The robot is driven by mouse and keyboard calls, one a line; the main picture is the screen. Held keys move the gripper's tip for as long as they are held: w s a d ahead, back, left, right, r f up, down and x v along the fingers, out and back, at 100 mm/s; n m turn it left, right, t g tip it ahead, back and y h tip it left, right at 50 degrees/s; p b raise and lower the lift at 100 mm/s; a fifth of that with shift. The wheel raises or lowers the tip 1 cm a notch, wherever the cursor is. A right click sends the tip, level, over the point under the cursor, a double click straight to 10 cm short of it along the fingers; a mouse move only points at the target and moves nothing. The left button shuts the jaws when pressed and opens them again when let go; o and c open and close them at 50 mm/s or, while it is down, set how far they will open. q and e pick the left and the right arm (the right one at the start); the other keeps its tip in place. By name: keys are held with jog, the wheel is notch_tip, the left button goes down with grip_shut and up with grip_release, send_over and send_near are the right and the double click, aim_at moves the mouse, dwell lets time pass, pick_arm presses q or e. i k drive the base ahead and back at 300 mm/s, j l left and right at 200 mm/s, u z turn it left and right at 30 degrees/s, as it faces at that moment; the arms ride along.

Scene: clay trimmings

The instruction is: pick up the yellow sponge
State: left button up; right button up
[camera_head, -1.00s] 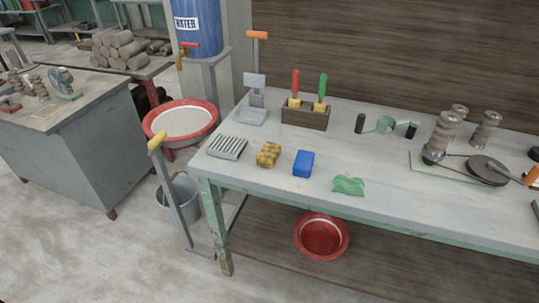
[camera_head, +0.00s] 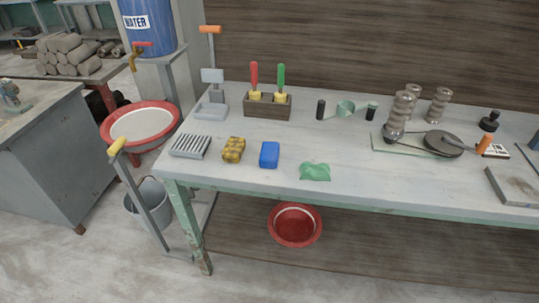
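The yellow sponge (camera_head: 233,149), mottled with dark patches, lies on the pale worktable (camera_head: 345,160) near its front left. It sits between a grey ribbed rack (camera_head: 190,146) on its left and a blue block (camera_head: 270,154) on its right, apart from both. Its whole top is uncovered. Neither of my grippers shows in the head view.
A green cloth-like piece (camera_head: 315,171) lies near the front edge. Behind the sponge stand a wooden box (camera_head: 267,107) with red and green handled tools and a grey press-like stand (camera_head: 212,105). A yellow-handled tool (camera_head: 117,147) leans by the table's left end.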

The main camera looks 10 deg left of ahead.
aim_at(234, 148)
jog(key=u, duration=1.3)
jog(key=z, duration=0.25)
jog(key=i+j+z, duration=0.15)
jog(key=j+z, duration=0.25)
jog(key=i+j+z, duration=0.15)
jog(key=z, duration=0.3)
jog(key=i+j+z, duration=0.15)
jog(key=j, duration=0.3)
jog(key=j+z, duration=0.15)
jog(key=j, duration=0.8)
jog(key=i+j, duration=0.15)
jog(key=j, duration=0.3)
